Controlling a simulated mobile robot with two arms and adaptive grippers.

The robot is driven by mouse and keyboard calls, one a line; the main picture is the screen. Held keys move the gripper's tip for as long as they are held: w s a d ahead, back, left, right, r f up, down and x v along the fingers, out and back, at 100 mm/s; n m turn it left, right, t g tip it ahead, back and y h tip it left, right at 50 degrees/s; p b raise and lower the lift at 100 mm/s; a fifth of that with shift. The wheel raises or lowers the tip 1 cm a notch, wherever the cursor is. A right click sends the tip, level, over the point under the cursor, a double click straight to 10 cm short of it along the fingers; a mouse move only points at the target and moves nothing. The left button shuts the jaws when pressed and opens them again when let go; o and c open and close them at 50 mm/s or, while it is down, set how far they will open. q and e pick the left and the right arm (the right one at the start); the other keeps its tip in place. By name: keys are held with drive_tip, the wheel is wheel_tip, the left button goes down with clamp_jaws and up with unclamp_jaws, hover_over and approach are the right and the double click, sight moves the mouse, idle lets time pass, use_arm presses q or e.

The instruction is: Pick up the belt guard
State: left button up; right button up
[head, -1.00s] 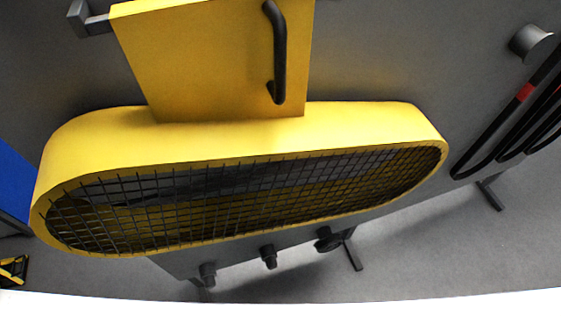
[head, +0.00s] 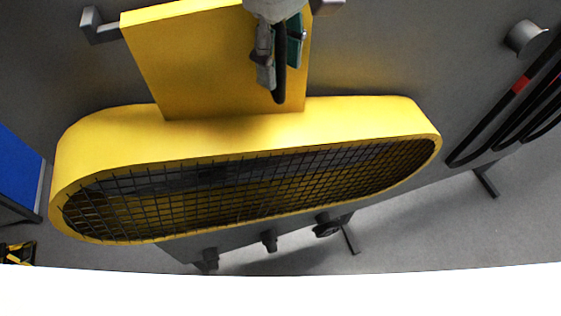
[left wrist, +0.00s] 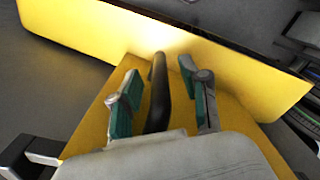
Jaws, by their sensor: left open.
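The yellow belt guard (head: 360,117) hangs against the grey panel. It has a long rounded body with a black mesh front (head: 250,190) and a flat upright plate (head: 190,65) above. A black bar handle (head: 280,88) is on that plate. My left gripper (head: 280,72) is at the handle, coming from the top of the head view. In the left wrist view its two green-padded fingers (left wrist: 160,97) are spread, with the black handle (left wrist: 157,90) between them. A gap shows on each side of the handle. My right gripper is in neither view.
Grey brackets (head: 97,27) stand at the plate's upper corners. Black belts (head: 503,110) hang from a peg (head: 525,38) at the right. Several dark knobs (head: 268,240) stick out below the guard. A blue surface (head: 18,172) is at the left edge.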

use_arm(q)
clamp_jaws()
